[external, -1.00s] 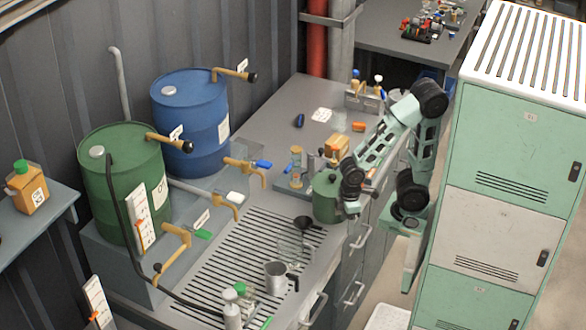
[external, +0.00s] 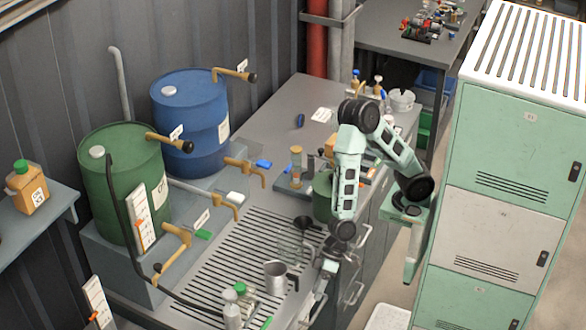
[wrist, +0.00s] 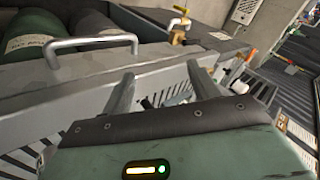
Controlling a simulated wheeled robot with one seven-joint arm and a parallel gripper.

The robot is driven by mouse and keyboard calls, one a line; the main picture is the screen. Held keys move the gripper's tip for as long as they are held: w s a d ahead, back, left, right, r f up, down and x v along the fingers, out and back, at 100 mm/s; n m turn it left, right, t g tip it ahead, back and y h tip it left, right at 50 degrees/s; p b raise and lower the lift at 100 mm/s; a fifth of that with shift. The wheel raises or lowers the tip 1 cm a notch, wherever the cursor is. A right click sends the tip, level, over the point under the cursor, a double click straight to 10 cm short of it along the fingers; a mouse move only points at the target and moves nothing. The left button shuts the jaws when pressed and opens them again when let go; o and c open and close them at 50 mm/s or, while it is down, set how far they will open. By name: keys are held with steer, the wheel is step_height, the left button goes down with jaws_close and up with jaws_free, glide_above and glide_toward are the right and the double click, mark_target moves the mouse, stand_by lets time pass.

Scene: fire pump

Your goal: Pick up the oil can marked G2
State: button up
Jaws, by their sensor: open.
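A tan can with a green cap (external: 31,188) stands on the side shelf at the far left of the external view; its white label is too small to read. A second tan can (external: 333,145) on the bench is mostly hidden behind my arm. I cannot read G2 on either. My gripper (external: 328,268) is at the front edge of the bench, by the drawer handles, far from the left can. In the wrist view my gripper (wrist: 160,72) has its two fingers spread, with nothing held between them.
A slotted drain grate (external: 240,255) fills the near bench, with a metal jug (external: 275,275) and a white bottle (external: 232,312) on it. A green drum (external: 120,190) and blue drum (external: 190,125) stand behind. Green lockers (external: 500,190) bound the right. A drawer handle (wrist: 92,42) is close in the wrist view.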

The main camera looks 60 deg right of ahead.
mark_target(246, 289)
steer(key=s+a+f+m+t+y+p, duration=0.1)
steer(key=s+a+m+y+p, duration=0.2)
steer(key=a, duration=0.4)
steer(key=w+a+t, duration=0.1)
steer(key=w+t, duration=0.1)
steer(key=w+a+n+t+h, duration=0.1)
steer(key=w+a+t, duration=0.1)
steer(key=w+t, duration=0.1)
steer(key=w+a+t+h, duration=0.1)
steer(key=w+a+t, duration=0.1)
steer(key=t, duration=0.1)
steer(key=shift+w+f+b, duration=0.1)
steer(key=shift+w+b, duration=0.15)
steer(key=shift+b, duration=0.15)
steer(key=w+r+t+h+b, duration=0.1)
steer(key=w+r+t, duration=0.1)
steer(key=w+r+t+h+b, duration=0.1)
steer(key=w+r+t, duration=0.1)
steer(key=w+r+n+t+h+b, duration=0.1)
steer(key=w+r+t, duration=0.1)
steer(key=w+t, duration=0.1)
steer(key=shift+a+r, duration=0.25)
steer(key=shift+a, duration=0.1)
steer(key=shift+w+r, duration=0.2)
steer(key=shift+w+a, duration=0.15)
steer(key=shift+w, duration=0.25)
steer(key=b+x, duration=0.1)
steer(key=x, duration=0.5)
steer(key=shift+w, duration=0.25)
steer(key=shift+r, duration=0.1)
